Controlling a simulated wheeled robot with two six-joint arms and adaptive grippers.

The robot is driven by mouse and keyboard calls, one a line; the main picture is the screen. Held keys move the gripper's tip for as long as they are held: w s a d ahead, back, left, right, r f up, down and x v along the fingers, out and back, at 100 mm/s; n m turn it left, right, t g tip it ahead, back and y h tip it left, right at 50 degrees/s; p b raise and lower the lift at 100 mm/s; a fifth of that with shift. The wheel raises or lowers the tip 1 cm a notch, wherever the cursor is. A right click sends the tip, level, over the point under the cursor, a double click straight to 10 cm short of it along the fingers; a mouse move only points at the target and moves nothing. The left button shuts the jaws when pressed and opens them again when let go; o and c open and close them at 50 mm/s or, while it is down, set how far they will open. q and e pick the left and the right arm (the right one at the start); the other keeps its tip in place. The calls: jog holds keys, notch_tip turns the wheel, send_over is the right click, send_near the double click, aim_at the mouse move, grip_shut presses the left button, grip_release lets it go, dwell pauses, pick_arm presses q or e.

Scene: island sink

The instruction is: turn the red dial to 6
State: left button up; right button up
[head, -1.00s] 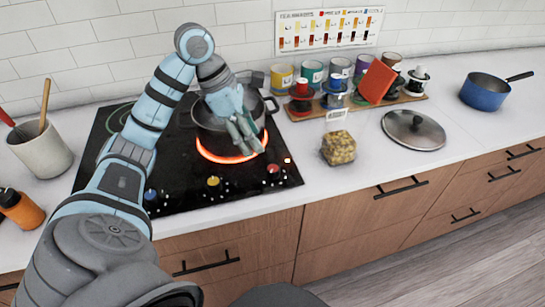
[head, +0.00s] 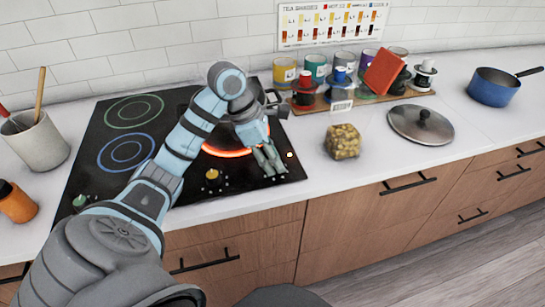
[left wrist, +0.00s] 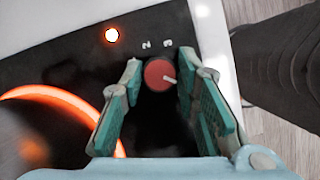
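The red dial (left wrist: 158,75) shows in the left wrist view, with a white pointer on its right side aimed right and slightly down. My left gripper (left wrist: 165,88) is open, with one finger on each side of the dial and dark gaps between. In the head view my left gripper (head: 270,161) is over the front right of the black cooktop (head: 88,170) and hides the dial. My right gripper is not in view.
A burner ring (head: 228,152) glows orange beside my arm, with a pot partly hidden behind it. A lit indicator (head: 290,154) is near the cooktop's right edge. A yellow dial (head: 212,174) is left of the gripper.

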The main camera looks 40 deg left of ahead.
pick_arm(q)
jog(key=shift+m, duration=0.4)
jog(key=m+p, duration=0.1)
jog(key=p, duration=0.1)
jog(key=m+g+h+p, duration=0.1)
jog(key=m+p, duration=0.1)
jog(key=shift+w+r, duration=0.15)
jog(key=shift+r, duration=0.25)
grip_shut()
grip_release()
jog(key=shift+a+f+m, duration=0.1)
jog(key=shift+f+m, duration=0.15)
jog(key=shift+m, duration=0.15)
jog(key=o, duration=1.1)
jog(key=shift+f, duration=0.1)
